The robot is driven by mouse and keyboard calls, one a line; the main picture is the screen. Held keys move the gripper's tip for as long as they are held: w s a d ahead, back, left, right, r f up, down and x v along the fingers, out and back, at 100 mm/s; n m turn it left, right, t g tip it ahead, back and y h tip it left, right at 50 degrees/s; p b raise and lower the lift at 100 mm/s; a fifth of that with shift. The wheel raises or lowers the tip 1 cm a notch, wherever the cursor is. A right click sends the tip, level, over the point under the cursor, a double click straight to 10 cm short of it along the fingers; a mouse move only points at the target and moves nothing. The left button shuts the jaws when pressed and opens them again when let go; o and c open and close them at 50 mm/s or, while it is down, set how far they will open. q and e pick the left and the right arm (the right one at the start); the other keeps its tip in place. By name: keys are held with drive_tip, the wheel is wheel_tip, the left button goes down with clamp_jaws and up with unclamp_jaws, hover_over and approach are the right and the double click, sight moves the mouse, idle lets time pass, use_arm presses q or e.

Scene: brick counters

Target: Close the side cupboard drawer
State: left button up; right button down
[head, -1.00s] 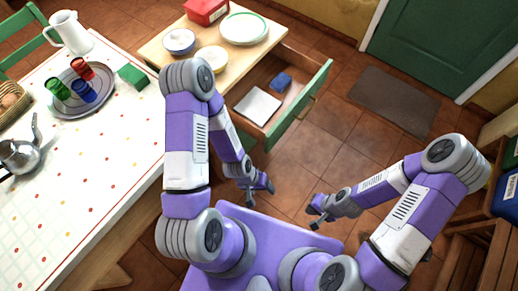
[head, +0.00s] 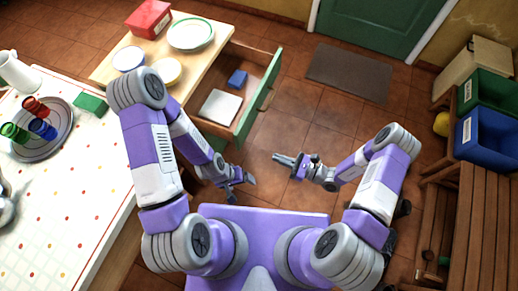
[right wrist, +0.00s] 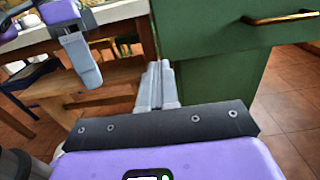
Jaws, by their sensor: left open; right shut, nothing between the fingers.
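The side cupboard (head: 207,62) has a light wooden top and stands at the upper left in the head view. Its drawer (head: 236,62) is pulled out to the right, with a green front (head: 261,98). The green front and its brass handle (right wrist: 280,18) appear close in the right wrist view. My right gripper (head: 276,157) is shut and empty, below and right of the drawer front, pointing left; its fingers (right wrist: 157,85) overlap the green panel's lower left edge, contact unclear. My left gripper (head: 242,187) is open and empty, below the drawer.
The drawer holds a white item (head: 220,106) and a blue item (head: 237,78). A white dotted table (head: 80,190) stands at left. A wooden bench (head: 480,200) and green and blue bins (head: 487,138) stand at right. Tiled floor with a dark mat (head: 348,73) is open beyond.

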sight(239, 143)
drive_tip(key=b+x, duration=0.1)
drive_tip(key=x, duration=1.1)
drive_tip(key=shift+a+f, duration=0.1)
drive_tip(key=shift+a, duration=0.1)
drive_tip(key=shift+w+a+b, duration=0.2)
drive_tip(key=shift+a+b, duration=0.1)
drive_tip(key=shift+a, duration=0.3)
drive_tip(key=shift+a, duration=0.1)
